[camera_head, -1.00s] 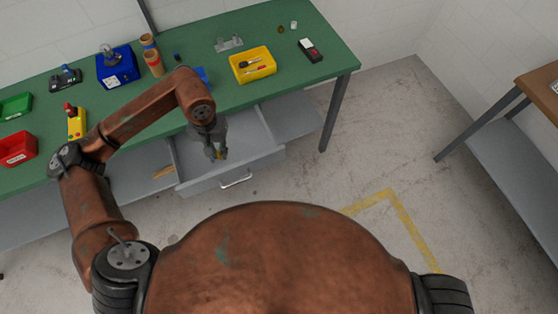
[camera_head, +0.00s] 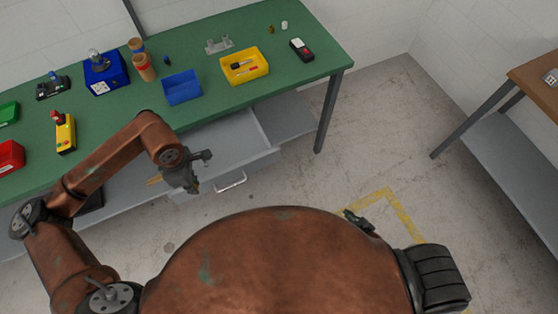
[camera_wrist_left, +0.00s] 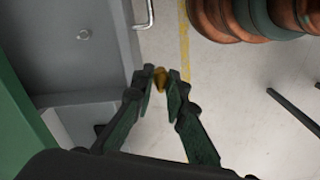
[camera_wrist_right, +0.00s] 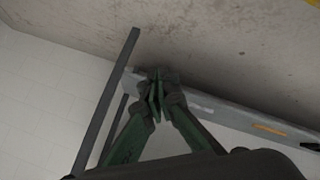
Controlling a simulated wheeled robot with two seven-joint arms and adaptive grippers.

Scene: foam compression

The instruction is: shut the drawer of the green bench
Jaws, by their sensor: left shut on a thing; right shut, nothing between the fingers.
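The green bench (camera_head: 300,85) runs along the wall. Its grey drawer (camera_head: 240,140) under the top is open, with a bar handle (camera_head: 230,182) on its front. The handle also shows at the top of the left wrist view (camera_wrist_left: 148,14). My left gripper (camera_head: 192,186) is beside the left end of the drawer front, left of the handle. Its fingers are shut on a small ochre piece (camera_wrist_left: 160,78). My right gripper (camera_head: 360,222) is low, beyond my body's edge and away from the bench; the right wrist view shows its fingers shut and empty (camera_wrist_right: 155,97).
A yellow bin (camera_head: 262,73), a blue tray (camera_head: 182,88) and a black-and-red device (camera_head: 301,48) stand on the benchtop. A bench leg (camera_head: 327,115) stands right of the drawer. Bare floor lies in front; another table (camera_head: 530,80) stands at right.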

